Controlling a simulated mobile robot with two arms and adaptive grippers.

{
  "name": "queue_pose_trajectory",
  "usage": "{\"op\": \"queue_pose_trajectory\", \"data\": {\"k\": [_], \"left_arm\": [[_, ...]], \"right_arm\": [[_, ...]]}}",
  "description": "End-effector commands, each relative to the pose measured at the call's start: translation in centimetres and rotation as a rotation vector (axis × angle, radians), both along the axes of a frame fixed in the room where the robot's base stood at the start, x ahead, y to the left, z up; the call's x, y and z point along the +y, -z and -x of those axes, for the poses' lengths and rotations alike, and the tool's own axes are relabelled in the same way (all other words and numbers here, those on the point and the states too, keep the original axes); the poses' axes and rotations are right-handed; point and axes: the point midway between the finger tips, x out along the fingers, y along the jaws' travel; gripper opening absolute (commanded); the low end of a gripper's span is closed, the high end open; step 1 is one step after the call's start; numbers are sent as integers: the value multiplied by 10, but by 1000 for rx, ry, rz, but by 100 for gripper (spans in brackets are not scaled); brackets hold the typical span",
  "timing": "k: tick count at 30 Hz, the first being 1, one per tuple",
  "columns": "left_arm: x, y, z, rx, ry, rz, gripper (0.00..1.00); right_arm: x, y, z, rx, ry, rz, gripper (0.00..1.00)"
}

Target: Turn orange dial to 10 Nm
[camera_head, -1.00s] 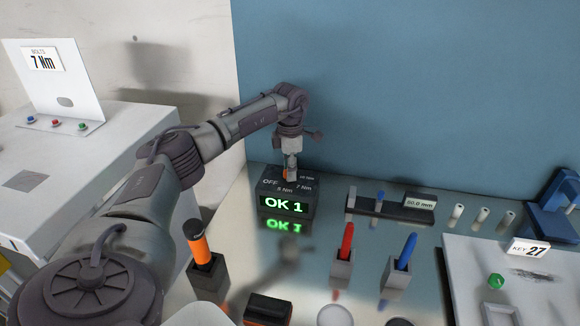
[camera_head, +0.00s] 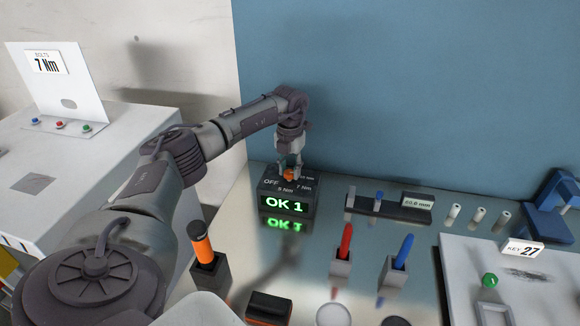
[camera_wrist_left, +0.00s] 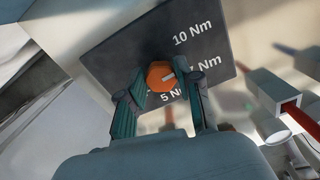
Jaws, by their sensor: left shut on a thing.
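The orange dial (camera_head: 290,175) sits on top of a dark box (camera_head: 273,202) whose green display reads "OK 1". My right gripper is not in view.
An orange-handled tool (camera_head: 202,245), a red one (camera_head: 346,240) and a blue one (camera_head: 404,250) stand in holders in front. A dark rack (camera_head: 390,208) is right of the box. The blue wall (camera_head: 400,90) rises behind.

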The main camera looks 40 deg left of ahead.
Motion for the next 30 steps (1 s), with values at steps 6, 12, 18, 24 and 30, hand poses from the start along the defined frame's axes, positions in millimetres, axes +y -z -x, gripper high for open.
{"op": "queue_pose_trajectory", "data": {"k": [6, 12, 18, 24, 30], "left_arm": [[1, -3, 0, -3, -190, 0, 0], [2, -2, 0, -3, -329, 0, 0], [2, -2, 0, -3, -421, 0, 0], [2, -2, 0, -3, -468, 0, 0], [2, -1, 0, -4, -480, 0, 0]], "right_arm": [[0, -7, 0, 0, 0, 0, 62], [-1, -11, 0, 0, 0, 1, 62], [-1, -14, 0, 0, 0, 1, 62], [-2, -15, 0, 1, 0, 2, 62], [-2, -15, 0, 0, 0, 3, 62]]}}
